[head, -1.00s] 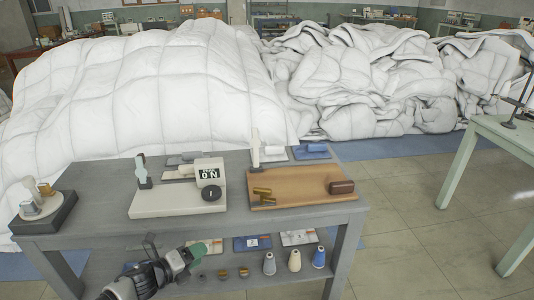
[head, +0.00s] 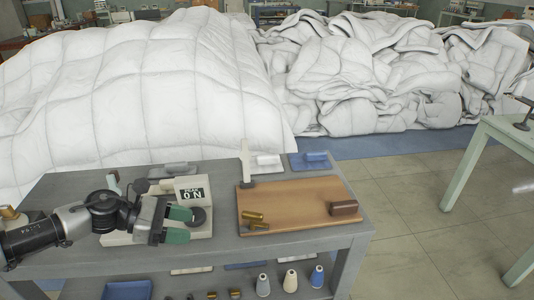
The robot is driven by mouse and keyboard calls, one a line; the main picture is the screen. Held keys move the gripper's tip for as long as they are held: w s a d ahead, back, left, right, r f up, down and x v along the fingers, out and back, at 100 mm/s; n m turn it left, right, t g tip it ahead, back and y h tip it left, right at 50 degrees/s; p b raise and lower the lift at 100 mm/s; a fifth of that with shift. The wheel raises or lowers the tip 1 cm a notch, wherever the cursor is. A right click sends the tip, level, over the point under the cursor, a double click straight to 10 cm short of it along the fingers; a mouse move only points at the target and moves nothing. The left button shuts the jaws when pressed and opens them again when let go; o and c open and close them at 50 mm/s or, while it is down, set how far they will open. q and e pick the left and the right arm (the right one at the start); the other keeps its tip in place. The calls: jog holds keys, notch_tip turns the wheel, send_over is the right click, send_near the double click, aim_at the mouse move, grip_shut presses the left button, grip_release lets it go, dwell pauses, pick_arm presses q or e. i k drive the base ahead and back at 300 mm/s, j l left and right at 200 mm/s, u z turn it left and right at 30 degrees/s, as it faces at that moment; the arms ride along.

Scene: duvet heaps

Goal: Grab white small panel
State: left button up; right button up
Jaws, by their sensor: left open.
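A small white panel with a raised grip (head: 266,164) lies at the back edge of the grey table (head: 300,248), left of a similar blue panel (head: 309,161). Another pale panel (head: 180,168) lies behind the white box; I cannot tell which one the task means. My left gripper (head: 180,225) reaches in from the left with green fingertips parted and nothing visible between them. It is in front of the white box with a black knob (head: 198,216) and covers part of it. My right gripper is not in view.
A brown board (head: 290,208) carries brass pieces (head: 254,217), a dark block (head: 344,207) and an upright white piece (head: 245,160). Thread cones (head: 291,280) stand on the lower shelf. Big white duvet heaps (head: 150,90) rise behind the table.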

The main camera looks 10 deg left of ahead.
aim_at(265, 165)
jog(key=i, duration=1.5)
